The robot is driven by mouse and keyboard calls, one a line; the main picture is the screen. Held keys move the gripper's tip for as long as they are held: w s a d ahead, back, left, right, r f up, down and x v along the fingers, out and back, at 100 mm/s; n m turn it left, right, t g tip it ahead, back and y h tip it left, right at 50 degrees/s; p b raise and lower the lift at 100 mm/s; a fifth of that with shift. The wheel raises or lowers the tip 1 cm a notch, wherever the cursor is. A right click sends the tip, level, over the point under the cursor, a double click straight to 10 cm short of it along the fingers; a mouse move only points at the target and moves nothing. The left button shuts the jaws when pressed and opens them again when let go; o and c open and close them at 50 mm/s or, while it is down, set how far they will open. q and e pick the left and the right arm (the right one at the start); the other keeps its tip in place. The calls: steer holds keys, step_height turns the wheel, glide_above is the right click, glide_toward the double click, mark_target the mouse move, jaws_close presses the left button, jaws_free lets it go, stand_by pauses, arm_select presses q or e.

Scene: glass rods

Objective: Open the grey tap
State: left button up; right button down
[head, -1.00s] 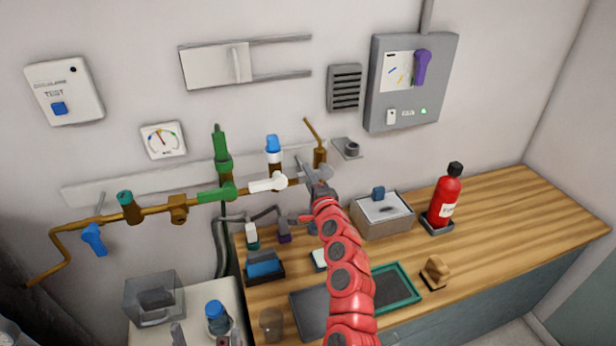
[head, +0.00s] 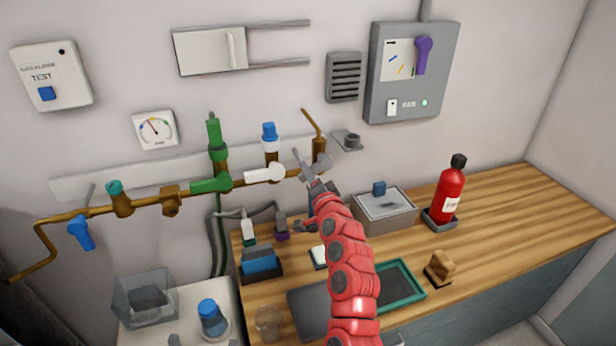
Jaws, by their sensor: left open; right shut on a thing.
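The grey tap (head: 322,162) sits at the right end of the brown wall pipe, below the upright brown spout. My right gripper (head: 309,172), at the end of the red arm, is at the tap and shut on its grey handle. The fingers and handle overlap, so the exact grip is partly hidden. Of my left gripper (head: 204,341), only grey tips seem to show at the bottom edge, apart from the tap, near a blue-capped bottle (head: 209,316).
White (head: 264,174), green (head: 211,185) and blue (head: 81,232) taps share the pipe. A gauge (head: 155,130) hangs above. A grey box (head: 385,212), a red extinguisher (head: 449,193) and a green-rimmed tray (head: 418,292) stand on the counter, whose right part is clear.

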steer(key=shift+a+f, duration=0.1)
steer(key=c, duration=0.6)
jaws_free()
steer(key=b+v, duration=0.3)
steer(key=v, duration=1.4)
steer(key=shift+s+b, duration=0.15)
steer(key=shift+b, duration=0.2)
